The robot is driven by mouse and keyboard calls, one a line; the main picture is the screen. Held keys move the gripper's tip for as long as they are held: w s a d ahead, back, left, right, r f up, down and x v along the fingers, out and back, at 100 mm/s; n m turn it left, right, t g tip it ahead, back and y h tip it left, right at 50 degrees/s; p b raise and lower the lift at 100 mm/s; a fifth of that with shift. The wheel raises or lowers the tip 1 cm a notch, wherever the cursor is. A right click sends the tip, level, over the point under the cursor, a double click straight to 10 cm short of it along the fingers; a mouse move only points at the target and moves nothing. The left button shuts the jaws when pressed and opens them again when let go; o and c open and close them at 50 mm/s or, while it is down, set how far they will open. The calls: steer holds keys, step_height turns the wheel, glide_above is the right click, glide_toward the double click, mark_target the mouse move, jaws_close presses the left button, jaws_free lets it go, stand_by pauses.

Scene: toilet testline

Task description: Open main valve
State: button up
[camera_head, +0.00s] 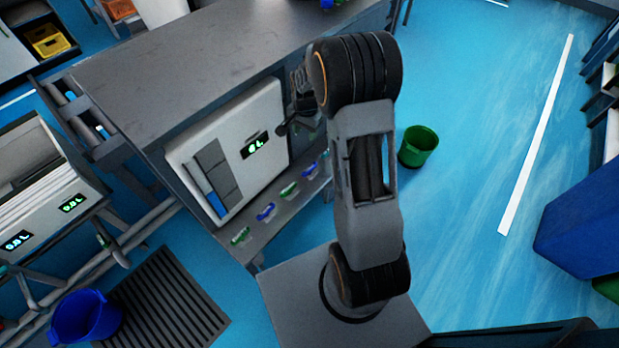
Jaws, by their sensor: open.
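My gripper (291,122) is at the right edge of a white panel box (225,150) with a green-lit display (254,145). The dark jaws are small and partly hidden by my own arm; they look open, with nothing seen between them. Below the box, a grey ledge carries a row of small green and blue handles, among them a green one (241,236), a blue one (266,211) and another green one (290,190). I cannot tell which part is the main valve; it may be hidden behind my gripper.
A grey bench top (190,65) lies above the box. A green bucket (418,146) stands on the blue floor to the right. A blue bucket (85,317), a floor grate (165,302) and a tank with displays (45,215) are at left. A blue bin (580,225) stands far right.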

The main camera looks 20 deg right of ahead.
steer(key=m+b, duration=0.2)
glide_above(310, 168)
step_height(310, 168, down, 10)
steer(key=shift+g, duration=0.3)
step_height(310, 168, down, 13)
steer(key=b, duration=0.3)
steer(key=shift+w+f+b, duration=0.1)
steer(key=shift+f+b, duration=0.1)
steer(key=shift+b, duration=0.1)
steer(key=shift+c, duration=0.4)
jaws_close()
